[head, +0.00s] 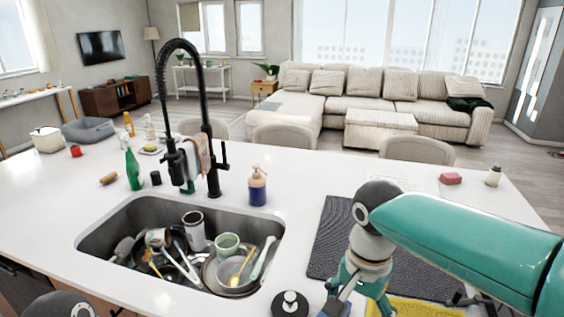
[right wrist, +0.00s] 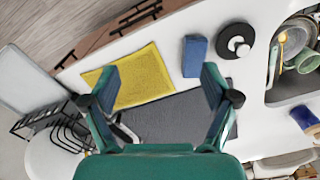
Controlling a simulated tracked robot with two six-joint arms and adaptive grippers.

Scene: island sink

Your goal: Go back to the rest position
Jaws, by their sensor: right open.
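My right gripper (right wrist: 158,85) is open and empty, its two teal fingers spread wide above the counter. Below it in the right wrist view lie a yellow cloth (right wrist: 145,72) and a dark grey mat (right wrist: 175,125). In the head view my right arm comes in from the right and the right gripper (head: 362,287) is low over the mat's near end, partly cut off by the bottom edge. My left gripper is not in view; only a dark rounded part of my left arm shows at the bottom left.
The sink (head: 98,226) holds several dishes and utensils under a tall black faucet (head: 207,110). A soap bottle (head: 257,186) and a green bottle (head: 133,168) stand behind it. A blue block (right wrist: 195,57), a black round lid (right wrist: 235,42) and a black wire rack (right wrist: 48,122) are near my right gripper.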

